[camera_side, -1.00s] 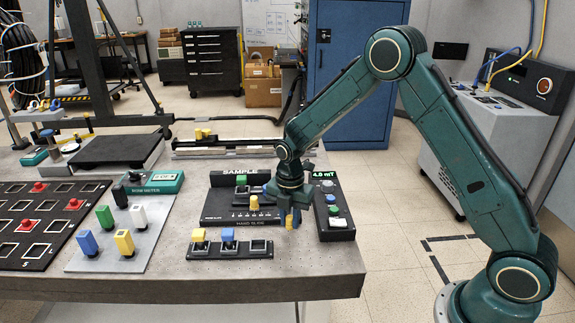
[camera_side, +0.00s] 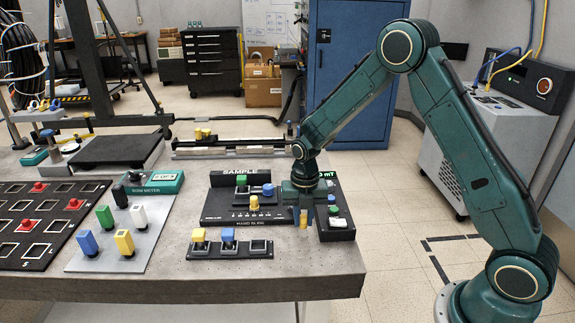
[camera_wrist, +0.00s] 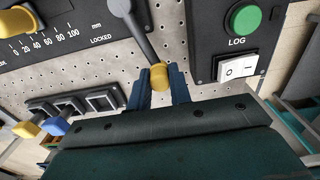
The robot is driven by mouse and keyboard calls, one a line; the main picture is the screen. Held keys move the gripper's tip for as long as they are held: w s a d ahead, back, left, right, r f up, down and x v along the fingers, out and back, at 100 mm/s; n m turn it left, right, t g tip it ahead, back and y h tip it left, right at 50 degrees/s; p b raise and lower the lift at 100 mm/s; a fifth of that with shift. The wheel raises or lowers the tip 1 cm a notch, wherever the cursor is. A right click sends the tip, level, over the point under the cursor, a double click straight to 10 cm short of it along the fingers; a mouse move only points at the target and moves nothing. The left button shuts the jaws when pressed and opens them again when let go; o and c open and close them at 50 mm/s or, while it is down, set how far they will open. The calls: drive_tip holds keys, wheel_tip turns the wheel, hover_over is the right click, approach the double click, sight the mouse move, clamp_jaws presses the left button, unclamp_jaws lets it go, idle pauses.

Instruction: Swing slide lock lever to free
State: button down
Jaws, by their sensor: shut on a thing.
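The slide lock lever (camera_wrist: 143,40) is a dark bar with a yellow end knob (camera_wrist: 159,77). In the wrist view it slants from the top edge down to the knob, to the right of the printed word LOCKED. My gripper (camera_wrist: 160,92) is shut on the knob, with one blue fingertip on each side. In the side view my gripper (camera_side: 303,213) is at the right end of the black hand slide panel (camera_side: 222,211). A bit of yellow shows between its fingers there; the lever's pivot is hidden.
A control box (camera_side: 338,222) with a green LOG button (camera_wrist: 242,19) and a white rocker switch (camera_wrist: 237,69) stands close to my gripper's right. A yellow slide knob (camera_side: 254,202) and a blue knob (camera_side: 267,189) are to its left. A socket strip (camera_side: 230,248) lies in front.

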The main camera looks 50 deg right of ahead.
drive_tip(key=shift+d, duration=0.1)
drive_tip(key=c, duration=1.3)
unclamp_jaws()
drive_tip(key=shift+r, duration=0.1)
wheel_tip(320, 180, up, 14)
drive_tip(key=shift+f, duration=0.15)
